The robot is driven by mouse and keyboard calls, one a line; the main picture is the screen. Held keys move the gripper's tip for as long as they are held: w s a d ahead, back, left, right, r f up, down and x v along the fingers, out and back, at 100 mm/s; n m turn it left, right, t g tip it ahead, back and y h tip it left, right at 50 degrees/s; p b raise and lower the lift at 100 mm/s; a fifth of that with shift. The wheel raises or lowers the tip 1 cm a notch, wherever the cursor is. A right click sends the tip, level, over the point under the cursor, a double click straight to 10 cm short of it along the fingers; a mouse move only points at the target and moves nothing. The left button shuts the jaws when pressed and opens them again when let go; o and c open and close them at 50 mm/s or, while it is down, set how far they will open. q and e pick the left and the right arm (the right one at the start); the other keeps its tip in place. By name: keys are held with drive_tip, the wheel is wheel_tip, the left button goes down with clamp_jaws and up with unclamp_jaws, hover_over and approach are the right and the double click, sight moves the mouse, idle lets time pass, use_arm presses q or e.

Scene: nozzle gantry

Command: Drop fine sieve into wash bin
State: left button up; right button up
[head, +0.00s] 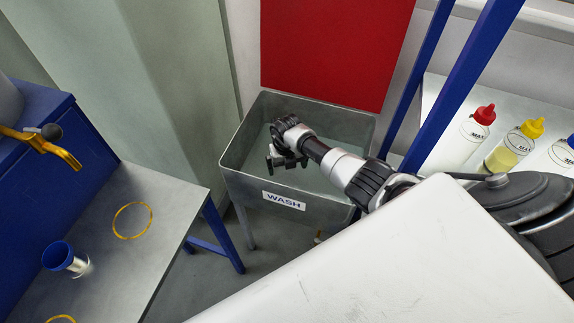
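The grey metal wash bin (240,188) stands at the centre of the head view, with a white label reading WASH on its front wall. My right arm comes in from the right and reaches over the bin's rim. My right gripper (283,162) is over the inside of the bin and points down. Its fingers are dark and small here, so I cannot tell whether they are open or shut. I cannot make out a fine sieve in or below the gripper. Part of the bin's inside is hidden by the arm. My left gripper is not in view.
A metal-topped table (165,225) at left carries a blue-rimmed cup (60,257) and yellow rings marked on its top. A yellow lever (50,147) sticks out from a blue frame. Capped bottles (475,127) stand on a shelf at right. A red panel (335,50) rises behind the bin.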

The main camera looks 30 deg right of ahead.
drive_tip(key=shift+r+p, duration=1.15)
drive_tip(key=shift+r, duration=0.7)
